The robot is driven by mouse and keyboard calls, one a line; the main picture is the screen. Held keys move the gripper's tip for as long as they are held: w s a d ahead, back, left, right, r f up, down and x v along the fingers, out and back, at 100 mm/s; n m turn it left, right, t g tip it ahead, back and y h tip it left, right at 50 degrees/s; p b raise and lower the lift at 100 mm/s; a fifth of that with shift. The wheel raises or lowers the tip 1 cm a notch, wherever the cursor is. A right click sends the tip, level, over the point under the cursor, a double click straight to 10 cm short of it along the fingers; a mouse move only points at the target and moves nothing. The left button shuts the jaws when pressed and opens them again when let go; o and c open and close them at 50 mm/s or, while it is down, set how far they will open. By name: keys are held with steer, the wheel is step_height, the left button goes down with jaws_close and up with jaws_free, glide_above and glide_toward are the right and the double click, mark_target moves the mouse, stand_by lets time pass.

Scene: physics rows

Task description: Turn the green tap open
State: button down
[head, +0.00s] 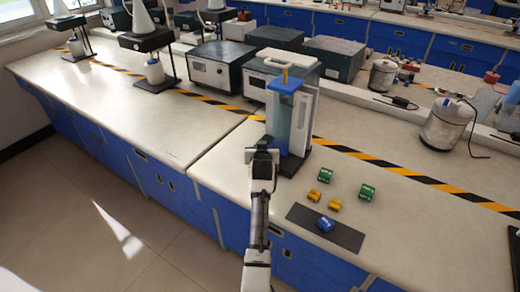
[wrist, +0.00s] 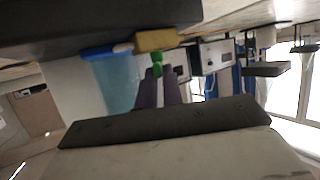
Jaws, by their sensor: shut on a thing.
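The green tap (wrist: 157,62) shows in the wrist view at the tips of my two fingers. My gripper (wrist: 157,76) is shut on it. In the head view my gripper (head: 264,148) reaches the front of a clear tank (head: 300,125) with a blue lid (head: 287,84) and bluish liquid. There the tap is hidden behind my gripper. The liquid also shows in the wrist view (wrist: 116,82). I cannot tell how far the tap is turned.
A dark mat (head: 345,238) with a blue block (head: 325,224) lies right of my arm. Yellow blocks (head: 313,195) and green blocks (head: 366,191) lie near it. Grey instrument boxes (head: 218,70) stand behind the tank.

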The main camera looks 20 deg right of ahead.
steer(key=n+y+b, duration=0.2)
steer(key=d+y+b, duration=0.1)
steer(key=shift+s+f+n+t, duration=0.1)
steer(key=shift+f+n+t, duration=0.2)
steer(key=shift+n+t, duration=0.1)
steer(key=n+y+b, duration=0.1)
steer(key=b, duration=0.1)
steer(key=n+y+b, duration=0.1)
steer(key=y+b, duration=0.1)
steer(key=shift+d+f+n, duration=0.1)
steer(key=shift+d+n, duration=0.1)
steer(key=shift+n, duration=0.2)
steer(key=n+y+b, duration=0.1)
steer(key=b, duration=0.1)
steer(key=n+g+y+b, duration=0.1)
steer(key=n+y+b, duration=0.1)
steer(key=n+g+y+b, duration=0.1)
steer(key=y+b, duration=0.1)
steer(key=shift+d+r+b, duration=0.3)
steer(key=shift+d, duration=0.05)
steer(key=shift+n+y, duration=0.3)
steer(key=c, duration=1.5)
jaws_free()
steer(key=shift+w, duration=0.2)
steer(key=shift+c, duration=0.2)
steer(key=shift+r, duration=0.1)
